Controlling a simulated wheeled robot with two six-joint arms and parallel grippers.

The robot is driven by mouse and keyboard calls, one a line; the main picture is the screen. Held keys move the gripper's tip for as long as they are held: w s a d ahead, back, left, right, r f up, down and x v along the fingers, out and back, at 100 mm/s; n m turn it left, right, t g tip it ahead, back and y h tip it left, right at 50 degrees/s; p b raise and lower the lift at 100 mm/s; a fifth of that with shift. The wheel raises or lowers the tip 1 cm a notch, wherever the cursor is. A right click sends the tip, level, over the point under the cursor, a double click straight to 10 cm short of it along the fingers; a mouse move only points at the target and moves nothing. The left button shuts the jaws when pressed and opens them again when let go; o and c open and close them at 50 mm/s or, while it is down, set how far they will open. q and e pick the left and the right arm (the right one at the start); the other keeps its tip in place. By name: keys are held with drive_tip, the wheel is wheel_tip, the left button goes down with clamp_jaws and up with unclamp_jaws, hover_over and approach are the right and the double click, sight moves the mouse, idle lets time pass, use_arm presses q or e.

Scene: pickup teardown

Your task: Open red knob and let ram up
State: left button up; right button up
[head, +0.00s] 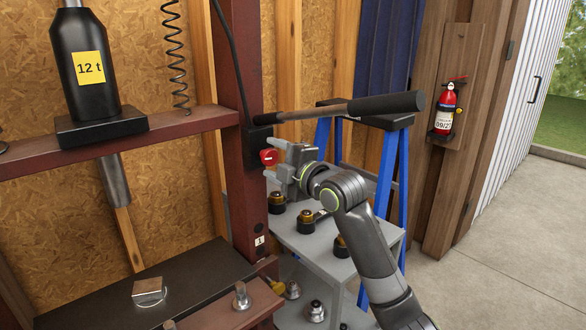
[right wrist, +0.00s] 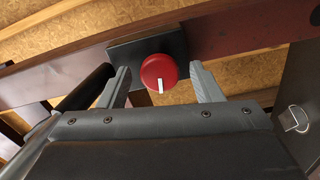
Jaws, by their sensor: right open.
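The red knob (head: 269,157) sits on a black box (head: 256,143) on the right post of the press frame. In the right wrist view the red knob (right wrist: 158,73) has a white mark pointing down and lies between the fingertips. My right gripper (head: 272,161) is open just in front of the knob; its fingers (right wrist: 166,80) stand on either side and I see no grip on it. The ram (head: 113,181) hangs below the black 12 t cylinder (head: 86,68), above a metal block (head: 149,292) on the press bed. My left gripper is not in view.
A long black-gripped lever (head: 372,104) sticks out rightward just above my right gripper. A grey shelf cart (head: 325,238) with several small parts stands below my arm. Blue stand legs (head: 386,177) are behind. A fire extinguisher (head: 444,112) hangs at right; the floor there is clear.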

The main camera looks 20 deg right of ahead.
drive_tip(key=b+v, duration=0.1)
drive_tip(key=v, duration=1.6)
drive_tip(key=shift+b, duration=0.35)
